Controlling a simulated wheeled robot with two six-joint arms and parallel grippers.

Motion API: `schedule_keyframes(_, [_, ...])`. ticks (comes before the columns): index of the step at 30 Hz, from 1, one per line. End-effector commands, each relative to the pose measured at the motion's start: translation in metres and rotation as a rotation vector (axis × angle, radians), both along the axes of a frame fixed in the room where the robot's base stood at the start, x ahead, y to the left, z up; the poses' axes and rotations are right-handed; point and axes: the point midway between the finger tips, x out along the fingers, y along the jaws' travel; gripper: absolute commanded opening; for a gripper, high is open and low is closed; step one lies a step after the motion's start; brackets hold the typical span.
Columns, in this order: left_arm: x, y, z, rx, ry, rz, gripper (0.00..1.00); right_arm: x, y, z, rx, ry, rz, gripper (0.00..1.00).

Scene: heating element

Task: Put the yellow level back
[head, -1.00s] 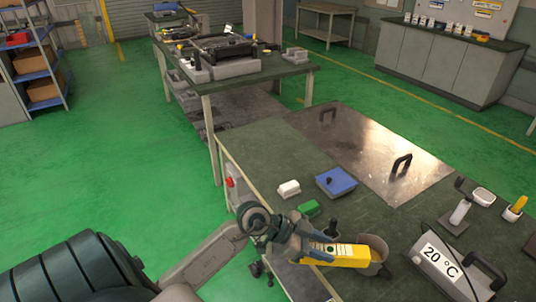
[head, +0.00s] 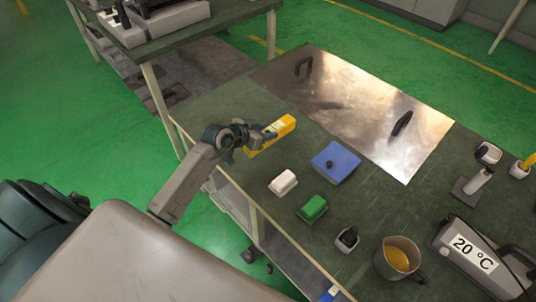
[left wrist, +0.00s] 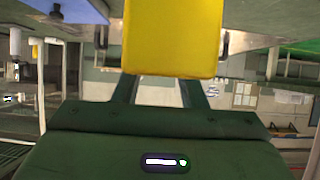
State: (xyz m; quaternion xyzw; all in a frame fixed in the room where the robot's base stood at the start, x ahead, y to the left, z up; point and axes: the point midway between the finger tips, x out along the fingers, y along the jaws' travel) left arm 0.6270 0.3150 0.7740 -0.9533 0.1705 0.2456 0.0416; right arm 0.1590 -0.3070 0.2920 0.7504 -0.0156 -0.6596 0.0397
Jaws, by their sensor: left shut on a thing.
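The yellow level (head: 279,131) is a yellow bar at the left edge of the dark green table, near the metal plate. My left gripper (head: 266,135) is shut on it, and the bar points away to the upper right. In the left wrist view the yellow level (left wrist: 172,35) fills the top middle, between the two fingers of the left gripper (left wrist: 160,88). I cannot tell whether the level touches the table top. My right gripper is not in view.
The table (head: 355,203) carries a shiny metal plate (head: 345,90) with black handles, a blue block (head: 338,160), a white block (head: 283,182), a green block (head: 313,208), a metal pot (head: 398,258) and a grey "20 °C" device (head: 478,255). A second table (head: 225,22) stands behind.

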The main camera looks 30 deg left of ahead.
Motion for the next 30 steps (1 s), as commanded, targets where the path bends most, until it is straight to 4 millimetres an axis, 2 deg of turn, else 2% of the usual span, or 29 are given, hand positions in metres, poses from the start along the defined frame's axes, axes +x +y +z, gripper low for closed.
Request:
schedule_keyframes(3, [0.004, 0.004, -0.022, -0.001, -0.001, 0.022, 0.05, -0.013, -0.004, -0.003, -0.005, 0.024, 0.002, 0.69])
schedule_keyframes(6, [0.004, 0.004, -0.041, -0.001, -0.001, 0.021, 0.05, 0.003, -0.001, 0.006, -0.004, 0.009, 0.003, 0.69])
schedule_keyframes(13, [0.004, 0.004, -0.065, 0.0, -0.002, 0.019, 0.05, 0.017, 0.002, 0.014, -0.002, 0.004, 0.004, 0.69])
schedule_keyframes(18, [0.003, 0.004, -0.091, 0.0, -0.001, 0.019, 0.05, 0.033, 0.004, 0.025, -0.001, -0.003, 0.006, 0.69])
schedule_keyframes(22, [0.004, 0.004, -0.1, 0.001, -0.003, 0.018, 0.05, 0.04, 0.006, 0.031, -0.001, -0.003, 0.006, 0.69])
schedule_keyframes(30, [0.004, 0.004, -0.1, 0.002, -0.004, 0.018, 0.05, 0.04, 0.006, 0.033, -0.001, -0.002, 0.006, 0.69])
